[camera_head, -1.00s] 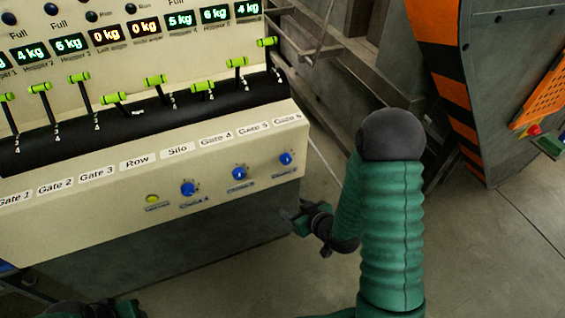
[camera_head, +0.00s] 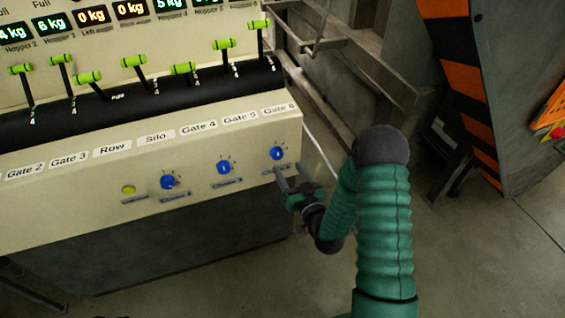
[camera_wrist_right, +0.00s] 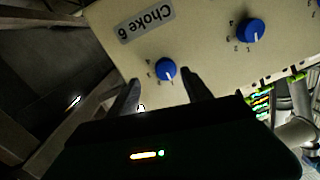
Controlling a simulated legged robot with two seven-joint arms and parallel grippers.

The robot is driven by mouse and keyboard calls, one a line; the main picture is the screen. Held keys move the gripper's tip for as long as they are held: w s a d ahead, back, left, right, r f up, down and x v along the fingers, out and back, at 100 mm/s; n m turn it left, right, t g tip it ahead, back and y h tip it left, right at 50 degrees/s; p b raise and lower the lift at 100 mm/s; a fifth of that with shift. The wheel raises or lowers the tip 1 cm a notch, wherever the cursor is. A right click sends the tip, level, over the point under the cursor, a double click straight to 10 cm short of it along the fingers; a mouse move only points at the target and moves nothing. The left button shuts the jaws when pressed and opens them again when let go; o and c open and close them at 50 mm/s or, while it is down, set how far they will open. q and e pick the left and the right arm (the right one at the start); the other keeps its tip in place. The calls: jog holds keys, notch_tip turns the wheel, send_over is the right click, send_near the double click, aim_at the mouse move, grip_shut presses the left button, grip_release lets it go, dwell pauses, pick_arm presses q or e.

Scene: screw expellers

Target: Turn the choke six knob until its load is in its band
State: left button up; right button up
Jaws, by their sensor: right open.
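The choke six knob is a small blue dial (camera_head: 277,153) at the right end of the cream panel's lower row, under the Gate 6 label. In the right wrist view the blue knob (camera_wrist_right: 166,68) sits beside a "Choke 6" label, just beyond the fingertips and between their lines. My right gripper (camera_head: 292,178) is open and empty, just below and in front of this knob, with a small gap apparent. Its two dark fingers (camera_wrist_right: 158,84) also show in the wrist view. My left gripper is not in view. The choke six load reading cannot be made out.
Two more blue knobs (camera_head: 223,167) (camera_head: 168,182) and a yellow-green button (camera_head: 129,190) lie left on the same panel. Green-handled gate levers (camera_head: 183,69) stand above. Metal framework (camera_head: 340,70) is behind; open floor lies to the right.

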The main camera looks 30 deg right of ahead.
aim_at(278, 157)
jog(key=w, duration=0.5)
jog(key=shift+w+a+r, duration=0.15)
jog(key=shift+a+r, duration=0.05)
jog(key=shift+d, duration=0.25)
jog(key=shift+d+f, duration=0.1)
jog(key=shift+c, duration=1.3)
grip_shut()
